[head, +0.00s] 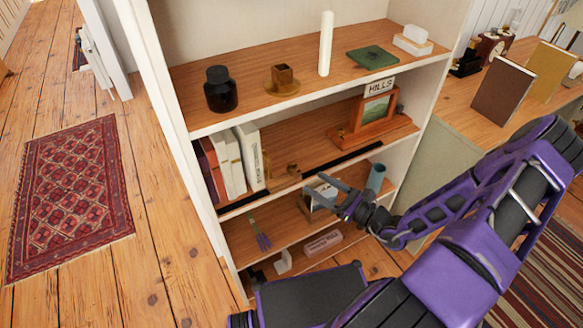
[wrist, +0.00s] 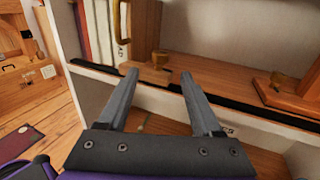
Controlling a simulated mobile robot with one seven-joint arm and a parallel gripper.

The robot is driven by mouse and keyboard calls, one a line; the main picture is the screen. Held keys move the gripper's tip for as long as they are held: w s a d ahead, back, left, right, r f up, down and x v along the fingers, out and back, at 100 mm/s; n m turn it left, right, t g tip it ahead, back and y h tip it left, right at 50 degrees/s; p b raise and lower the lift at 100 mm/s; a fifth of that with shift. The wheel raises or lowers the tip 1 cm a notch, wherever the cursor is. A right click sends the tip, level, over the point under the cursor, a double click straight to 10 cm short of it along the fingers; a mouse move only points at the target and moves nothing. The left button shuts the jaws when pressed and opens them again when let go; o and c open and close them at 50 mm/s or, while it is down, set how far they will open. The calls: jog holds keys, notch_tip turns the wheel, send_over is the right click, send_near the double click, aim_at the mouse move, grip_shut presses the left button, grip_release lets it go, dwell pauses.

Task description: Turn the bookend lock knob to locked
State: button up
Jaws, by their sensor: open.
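The bookend (wrist: 150,74) has a wooden base on the middle shelf, beside a row of upright books (head: 230,162). A small brass knob (wrist: 160,57) stands on its base. The knob also shows in the head view (head: 293,169), small and dark. A curved brass piece (wrist: 123,22) stands upright against the books. My gripper (wrist: 158,74) is open and empty. Its fingers point toward the bookend, with the knob between the fingertip lines in the wrist view and beyond the tips. In the head view, my gripper (head: 314,185) is in front of the shelf. The knob's markings are too small to read.
A black strip (head: 340,160) runs along the middle shelf's front edge. A wooden picture frame (head: 375,115) stands to the right on that shelf. The upper shelf holds a black jar (head: 220,90) and a white candle (head: 326,44). The shelf between knob and frame is mostly clear.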

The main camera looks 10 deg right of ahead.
aim_at(296, 171)
jog(key=x, duration=0.9)
jog(key=shift+w+a, duration=0.25)
jog(key=shift+c, duration=0.4)
grip_shut()
